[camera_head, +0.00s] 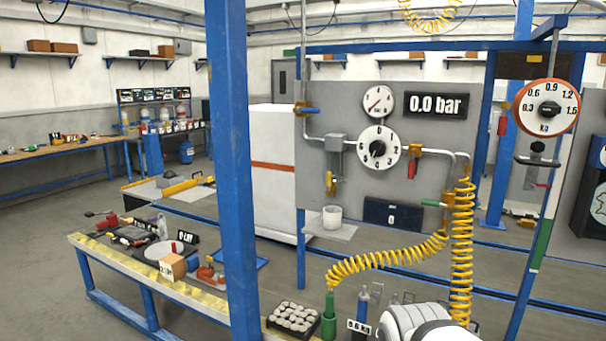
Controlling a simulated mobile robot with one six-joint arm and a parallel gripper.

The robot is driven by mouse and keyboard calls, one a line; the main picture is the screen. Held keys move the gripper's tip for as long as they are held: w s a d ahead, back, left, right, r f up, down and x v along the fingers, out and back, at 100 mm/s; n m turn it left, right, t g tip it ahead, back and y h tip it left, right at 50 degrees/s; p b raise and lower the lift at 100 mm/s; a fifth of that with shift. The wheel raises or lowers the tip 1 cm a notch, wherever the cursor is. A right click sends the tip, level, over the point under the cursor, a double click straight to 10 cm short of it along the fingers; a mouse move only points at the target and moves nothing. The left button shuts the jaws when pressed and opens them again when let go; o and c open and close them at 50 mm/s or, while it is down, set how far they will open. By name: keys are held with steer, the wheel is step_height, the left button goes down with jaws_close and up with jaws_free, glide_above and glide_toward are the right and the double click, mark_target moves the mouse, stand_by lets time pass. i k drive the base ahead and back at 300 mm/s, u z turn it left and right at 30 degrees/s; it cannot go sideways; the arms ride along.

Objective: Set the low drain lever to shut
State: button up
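The grey panel (350,95) carries several coloured levers, and no label names one as the drain. The lowest on the right is a green lever (432,204), lying about level and pointing left from the pipe above the yellow hose. Above it a red lever (411,169) hangs straight down from a brass valve. A blue lever (308,111) lies level at the upper left pipe. A yellow part (330,184) hangs under a grey box. My white and grey arm shows at the bottom edge; my gripper is not in view.
A blue post (230,150) stands left of the panel. A round scale dial (547,107) hangs at right. A white cup (332,216) sits under the panel. The pressure display (436,105) reads 0.0 bar.

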mark_target(329, 179)
steer(key=u, duration=0.05)
steer(key=i, duration=0.2)
steer(key=z, duration=0.2)
steer(key=k, duration=0.35)
steer(key=u, duration=0.45)
steer(key=i, duration=1.6)
steer(key=z, duration=0.6)
